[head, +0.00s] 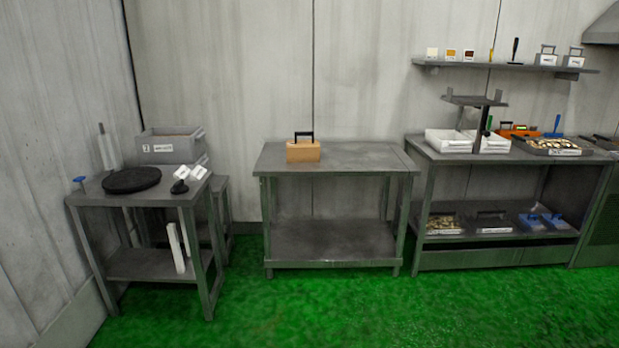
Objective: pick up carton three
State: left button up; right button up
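A tan-orange carton (303,151) with a black handle on top stands upright on the middle metal table (350,157), left of the tabletop's centre. No number can be read on it, so I cannot tell whether it is carton three. Two small light boxes with dark handles, a left one (546,59) and a right one (574,60), stand on the wall shelf; their labels are too small to read. Neither of my grippers shows in the head view.
The left table (98,192) holds a black disc (131,180); a grey bin (171,145) stands behind it. The right table (430,153) carries white trays and a tray of mixed pieces (552,147). The green floor (330,315) in front is clear.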

aim_at(299, 151)
jog(key=i, duration=2.3)
